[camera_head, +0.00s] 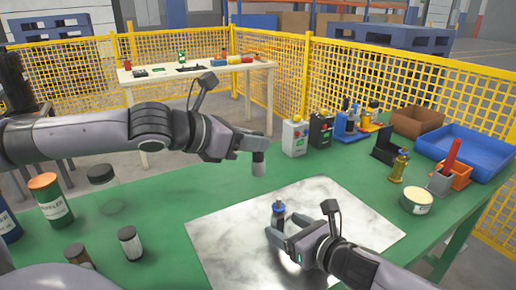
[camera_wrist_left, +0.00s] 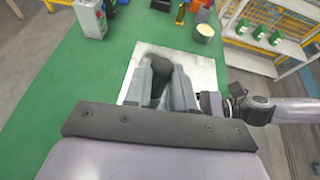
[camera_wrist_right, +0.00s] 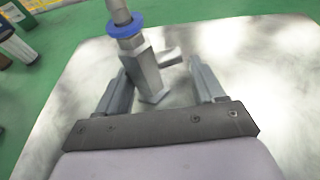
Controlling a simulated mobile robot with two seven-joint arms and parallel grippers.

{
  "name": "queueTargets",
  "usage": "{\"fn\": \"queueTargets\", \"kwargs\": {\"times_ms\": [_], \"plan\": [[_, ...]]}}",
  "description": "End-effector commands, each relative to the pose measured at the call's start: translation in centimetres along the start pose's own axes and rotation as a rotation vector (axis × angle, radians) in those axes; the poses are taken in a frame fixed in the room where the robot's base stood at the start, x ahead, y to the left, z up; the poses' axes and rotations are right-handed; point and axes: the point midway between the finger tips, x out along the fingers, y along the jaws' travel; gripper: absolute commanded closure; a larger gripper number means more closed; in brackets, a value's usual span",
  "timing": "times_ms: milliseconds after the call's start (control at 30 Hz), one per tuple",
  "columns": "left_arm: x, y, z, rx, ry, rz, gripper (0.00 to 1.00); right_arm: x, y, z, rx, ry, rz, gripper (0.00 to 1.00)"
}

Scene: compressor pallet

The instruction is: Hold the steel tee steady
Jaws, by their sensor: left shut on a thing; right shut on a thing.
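The steel tee (camera_wrist_right: 150,75) stands about upright on the metallic-looking sheet, with a blue ring (camera_wrist_right: 125,27) around its upper part and a short side branch pointing right in the right wrist view. In the head view the tee (camera_head: 278,212) shows small, partly hidden by my right gripper (camera_head: 284,228). My right gripper is shut on the tee, low over the sheet. I cannot tell what that thing is.
The shiny sheet (camera_head: 225,224) lies on the green table (camera_head: 155,215). Jars and an orange-lidded can (camera_head: 50,200) stand left. A round tin (camera_head: 416,201), a brass bottle (camera_head: 398,167), a blue tray (camera_head: 470,148) and small machines (camera_head: 295,135) stand right and behind. Much of the sheet is bare.

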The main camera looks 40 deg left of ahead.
Motion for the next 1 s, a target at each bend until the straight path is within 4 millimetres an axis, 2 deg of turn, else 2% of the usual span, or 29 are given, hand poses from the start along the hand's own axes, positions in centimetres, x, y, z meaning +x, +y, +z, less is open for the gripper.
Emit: {"fn": "queueTargets", "kwargs": {"times_ms": [233,433,567,800,1000], "plan": [[-0.6,0.3,1.0,0.023,0.005,-0.029,1.00,0.0,0.0,0.1,0.000,-0.001,0.000,0.49],[-1.0,-0.2,2.2,0.046,0.006,-0.088,1.00,0.0,0.0,0.1,0.000,-0.001,0.001,0.49],[-1.0,-1.3,3.2,0.071,0.007,-0.155,1.00,0.0,0.0,0.1,0.000,-0.001,0.001,0.49],[-0.7,-4.8,4.3,0.122,0.003,-0.300,1.00,0.0,0.0,0.1,0.000,-0.001,0.001,0.49],[-0.7,-5.6,4.5,0.135,0.000,-0.330,1.00,0.0,0.0,0.1,0.000,-0.001,0.001,0.49]]}}
